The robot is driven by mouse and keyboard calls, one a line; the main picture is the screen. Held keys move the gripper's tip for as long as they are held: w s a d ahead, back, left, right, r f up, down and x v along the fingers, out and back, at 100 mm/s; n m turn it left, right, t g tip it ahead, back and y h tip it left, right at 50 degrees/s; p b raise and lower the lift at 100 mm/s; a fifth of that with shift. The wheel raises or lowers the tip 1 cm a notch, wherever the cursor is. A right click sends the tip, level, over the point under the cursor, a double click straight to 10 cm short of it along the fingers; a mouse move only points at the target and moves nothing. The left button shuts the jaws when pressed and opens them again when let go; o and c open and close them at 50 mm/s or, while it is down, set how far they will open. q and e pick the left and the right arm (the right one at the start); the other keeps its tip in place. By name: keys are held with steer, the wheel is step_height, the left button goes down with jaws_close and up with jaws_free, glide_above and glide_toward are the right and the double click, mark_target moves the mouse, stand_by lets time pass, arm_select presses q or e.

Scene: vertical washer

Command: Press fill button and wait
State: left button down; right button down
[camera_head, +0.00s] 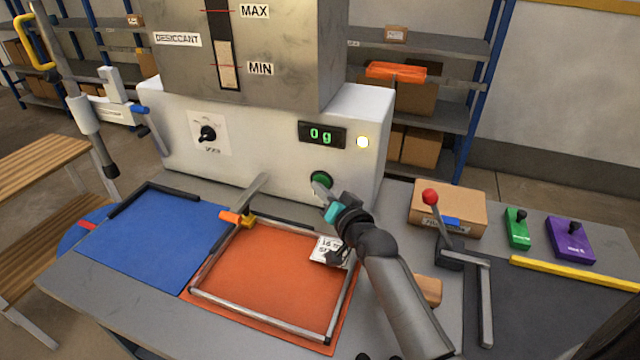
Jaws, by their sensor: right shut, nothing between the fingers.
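The green fill button (321,178) is on the white front of the machine (260,150), below a small display (322,134) reading "0g" in green. A lit yellow-white lamp (362,142) is right of the display. My right gripper (321,190) is shut and empty, its tips at the lower edge of the green button. I cannot tell whether they touch or press it. Above, a grey hopper labelled DESICCANT has a level window (228,62) with MAX and MIN marks; pale fill shows around the MIN mark. My left gripper is not in view.
An orange mat with a metal frame (265,309) and a blue mat (150,240) lie on the table.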

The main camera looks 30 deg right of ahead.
stand_by(0.5)
steer(key=shift+s+a+r+p, duration=0.1)
steer(key=shift+s+a+p, duration=0.35)
steer(key=shift+p, duration=0.2)
steer(key=shift+s+a, duration=0.1)
steer(key=shift+a, duration=0.05)
steer(key=s+a+p, duration=0.2)
steer(key=a, duration=0.1)
steer(key=shift+s+p, duration=0.3)
steer(key=shift+p, duration=0.1)
steer(key=shift+s+a, duration=0.35)
steer(key=shift+s, duration=0.05)
